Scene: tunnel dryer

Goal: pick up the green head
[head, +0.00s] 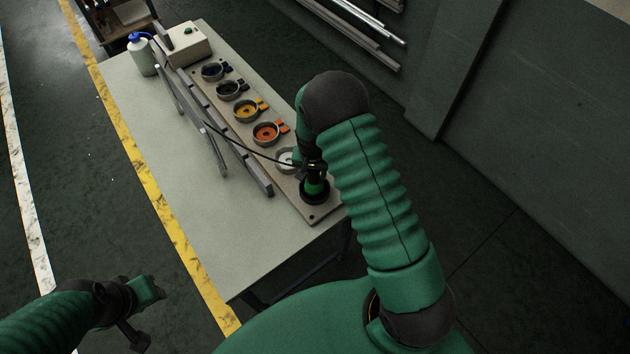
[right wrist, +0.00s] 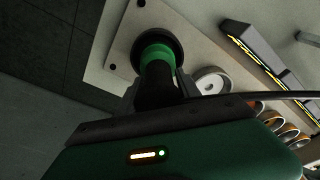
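The green head (head: 315,187) stands in a dark round holder at the near end of the board. In the right wrist view the green head (right wrist: 157,52) shows a bright green band and a black upper body, with its base in the dark ring. My right gripper (head: 312,168) is over it. In the right wrist view the fingers of my right gripper (right wrist: 159,88) lie on both sides of the black body; whether they press on it cannot be told. My left gripper (head: 150,292) is at the lower left, away from the table; its finger opening is unclear.
The board (head: 222,105) carries several other round holders, including an orange head (head: 265,133) and a yellow head (head: 246,109). A black cable (head: 240,145) crosses the board. A grey rail (head: 228,142) runs beside it. A bottle (head: 142,55) stands at the table's far end. The table's left side is clear.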

